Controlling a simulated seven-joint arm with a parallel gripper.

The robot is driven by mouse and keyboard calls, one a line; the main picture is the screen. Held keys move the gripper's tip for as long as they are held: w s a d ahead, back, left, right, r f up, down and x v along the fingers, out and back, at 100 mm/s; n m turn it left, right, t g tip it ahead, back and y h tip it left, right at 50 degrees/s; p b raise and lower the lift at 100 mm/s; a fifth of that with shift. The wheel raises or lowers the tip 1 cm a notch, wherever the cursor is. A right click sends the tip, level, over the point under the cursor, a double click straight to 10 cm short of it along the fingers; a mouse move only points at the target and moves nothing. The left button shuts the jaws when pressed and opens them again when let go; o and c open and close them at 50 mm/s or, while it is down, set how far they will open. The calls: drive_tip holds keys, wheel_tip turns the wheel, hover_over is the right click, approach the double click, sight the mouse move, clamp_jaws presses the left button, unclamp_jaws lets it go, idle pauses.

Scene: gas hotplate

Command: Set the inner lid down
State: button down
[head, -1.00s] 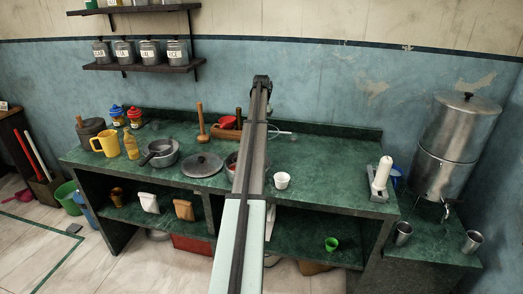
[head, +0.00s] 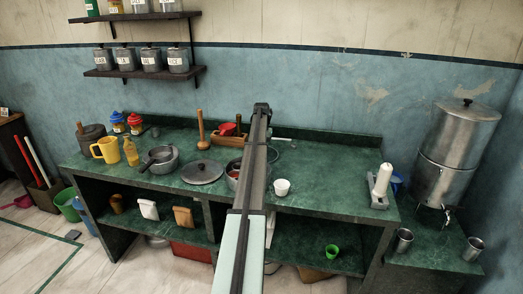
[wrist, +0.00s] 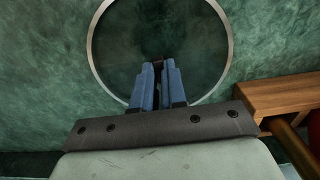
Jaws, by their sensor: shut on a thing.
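The inner lid looks like a clear disc with a pale metal rim (wrist: 91,50) and a dark knob (wrist: 158,58) in the wrist view. My gripper (wrist: 159,70) is shut on the knob, its blue fingers close together. In the head view my arm hides most of the lid and the fingers; a thin curved edge shows just right of the arm, over the back of the green counter (head: 330,165). The green surface shows through the lid. I cannot tell whether the lid touches the counter or hangs just above it.
A wooden box (wrist: 285,95) stands close to the lid, left of my arm in the head view. A grey lid (head: 202,173), a pot (head: 162,160) and a white cup (head: 281,188) stand nearby. The counter's back right is clear, up to a white device (head: 381,185).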

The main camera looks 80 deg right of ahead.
drive_tip(key=shift+f, duration=0.3)
drive_tip(key=c, duration=1.2)
unclamp_jaws()
drive_tip(key=shift+r, duration=0.15)
wheel_tip(320, 180, up, 12)
drive_tip(key=shift+r, duration=0.1)
